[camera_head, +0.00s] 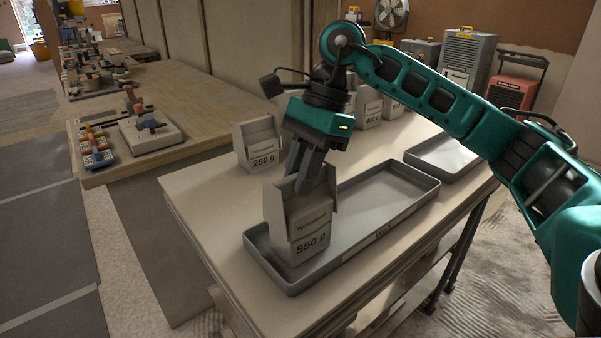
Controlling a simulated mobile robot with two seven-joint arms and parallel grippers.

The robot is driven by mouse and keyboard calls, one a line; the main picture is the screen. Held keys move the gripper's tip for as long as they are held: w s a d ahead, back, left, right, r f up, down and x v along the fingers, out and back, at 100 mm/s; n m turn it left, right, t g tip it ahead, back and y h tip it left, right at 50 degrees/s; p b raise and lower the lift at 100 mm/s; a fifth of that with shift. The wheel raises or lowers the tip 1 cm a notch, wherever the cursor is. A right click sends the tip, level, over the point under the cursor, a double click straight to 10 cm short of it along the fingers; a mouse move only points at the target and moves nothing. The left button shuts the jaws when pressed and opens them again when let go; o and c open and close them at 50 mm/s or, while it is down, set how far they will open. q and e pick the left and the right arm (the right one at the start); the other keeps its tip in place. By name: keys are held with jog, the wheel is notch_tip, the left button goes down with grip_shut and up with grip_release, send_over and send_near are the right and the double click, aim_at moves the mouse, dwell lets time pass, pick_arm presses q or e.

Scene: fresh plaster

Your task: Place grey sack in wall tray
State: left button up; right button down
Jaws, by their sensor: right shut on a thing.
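The grey sack (298,230), a grey box-like pack marked "550 g", is in the near grey tray (388,205), at its left end. It is upright, with its top flaps open. Whether its base touches the tray floor cannot be told. My right gripper (311,184) points down into the top of the sack and is shut on it. The fingertips are partly hidden by the flaps. The tray's front label is too small to read surely. My left gripper is not in view.
A "250 g" pack (258,146) stands on the table (205,185) behind the held sack. More packs (368,106) stand at the back. A second grey tray (445,155) is at the right. The near tray's right part is empty. A wooden bench (190,95) with tools is at the left.

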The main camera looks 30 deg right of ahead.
jog(key=c, duration=1)
grip_release()
jog(key=shift+f, duration=0.1)
jog(key=shift+c, duration=0.2)
jog(key=shift+r, duration=0.4)
jog(key=p+v, duration=0.2)
jog(key=v, duration=0.9)
jog(key=shift+d+r+p, duration=0.15)
jog(key=shift+r+p, duration=0.1)
jog(key=shift+p, duration=0.15)
